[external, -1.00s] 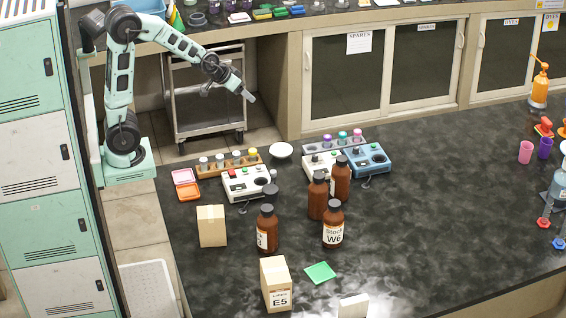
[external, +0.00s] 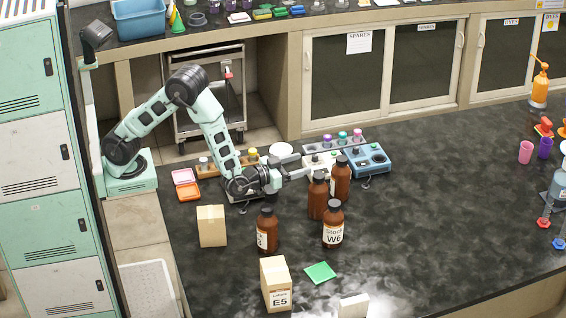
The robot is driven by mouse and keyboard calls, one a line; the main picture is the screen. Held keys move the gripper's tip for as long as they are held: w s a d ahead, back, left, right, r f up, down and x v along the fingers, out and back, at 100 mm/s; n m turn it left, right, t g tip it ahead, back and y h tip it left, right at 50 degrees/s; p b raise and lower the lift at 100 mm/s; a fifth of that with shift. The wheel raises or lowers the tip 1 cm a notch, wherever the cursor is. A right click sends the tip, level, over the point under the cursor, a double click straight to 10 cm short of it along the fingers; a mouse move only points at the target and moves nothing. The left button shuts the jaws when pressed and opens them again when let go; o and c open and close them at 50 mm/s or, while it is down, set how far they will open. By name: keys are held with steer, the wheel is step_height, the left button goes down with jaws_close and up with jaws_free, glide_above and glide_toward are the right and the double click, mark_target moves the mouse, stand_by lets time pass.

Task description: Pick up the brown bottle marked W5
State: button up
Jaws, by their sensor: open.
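Several brown bottles with dark caps stand upright on the black bench. The front right bottle (external: 333,232) reads "Stock W6". The front left bottle (external: 267,236) shows only part of its label. A middle bottle (external: 317,202) shows no readable label, and the bottle behind it (external: 342,187) shows only a sliver of label. I cannot read W5 on any of them. My gripper (external: 303,173) is open and points right, just left of the middle bottle's cap in the picture. Whether it touches that bottle cannot be told.
A box marked E5 (external: 277,287), a plain box (external: 211,227) and a green pad (external: 320,272) lie around the bottles. A blue instrument (external: 369,160) and a vial rack (external: 336,141) stand behind. My arm partly covers a white instrument.

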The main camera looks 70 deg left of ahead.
glide_toward(319, 175)
steer(key=w, duration=0.2)
steer(key=w+p, duration=0.1)
steer(key=w, duration=0.1)
steer(key=w+p, duration=0.1)
steer(key=w, duration=0.2)
steer(key=w+a+p, duration=0.1)
steer(key=w, duration=0.1)
steer(key=shift+w+f, duration=0.15)
steer(key=shift+w, duration=0.25)
jaws_close()
